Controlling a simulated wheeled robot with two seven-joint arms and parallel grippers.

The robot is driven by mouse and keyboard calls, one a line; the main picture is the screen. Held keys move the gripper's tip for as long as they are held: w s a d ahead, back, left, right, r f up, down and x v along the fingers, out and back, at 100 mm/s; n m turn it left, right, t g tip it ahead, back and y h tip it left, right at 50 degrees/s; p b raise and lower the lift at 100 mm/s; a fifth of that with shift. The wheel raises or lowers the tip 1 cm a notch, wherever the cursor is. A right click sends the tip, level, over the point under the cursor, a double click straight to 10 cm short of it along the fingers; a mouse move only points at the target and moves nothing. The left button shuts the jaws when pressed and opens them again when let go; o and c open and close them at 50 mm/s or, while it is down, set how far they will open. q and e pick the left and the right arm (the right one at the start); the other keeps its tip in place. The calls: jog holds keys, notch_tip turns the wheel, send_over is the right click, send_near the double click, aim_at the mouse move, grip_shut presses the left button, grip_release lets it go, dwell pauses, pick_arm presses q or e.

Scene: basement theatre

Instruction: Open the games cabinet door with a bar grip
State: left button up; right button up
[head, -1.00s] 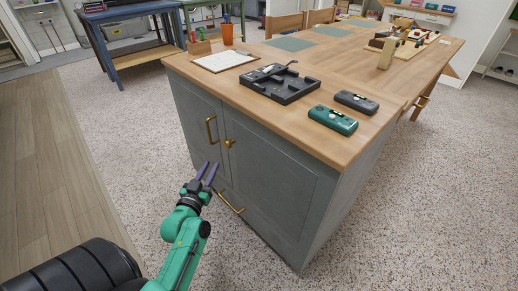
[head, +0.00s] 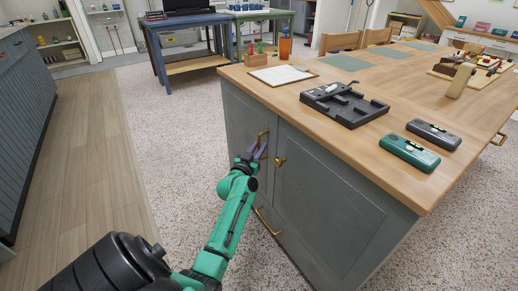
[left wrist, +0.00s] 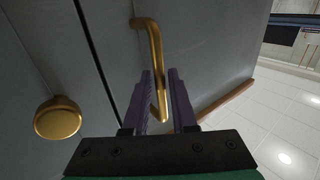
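The grey cabinet (head: 322,200) stands under a wooden worktop, its doors closed. A brass bar handle (head: 262,134) is on the narrow left door, and it also shows upright in the left wrist view (left wrist: 155,45). My left gripper (head: 258,149) is at this handle. In the left wrist view its two purple fingers (left wrist: 160,76) are apart, with the lower part of the bar between them. Gaps seem to remain beside the bar, so the fingers do not look shut on it. My right gripper is not in view.
A round brass knob (head: 280,161) is on the neighbouring door, close to the bar handle; it also shows in the left wrist view (left wrist: 58,118). A lower brass handle (head: 267,222) sits below. A black tray (head: 345,104) and green case (head: 409,152) lie on the worktop (head: 300,100). Speckled floor is clear.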

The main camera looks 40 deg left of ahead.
pick_arm(q)
grip_shut()
dwell(1.2)
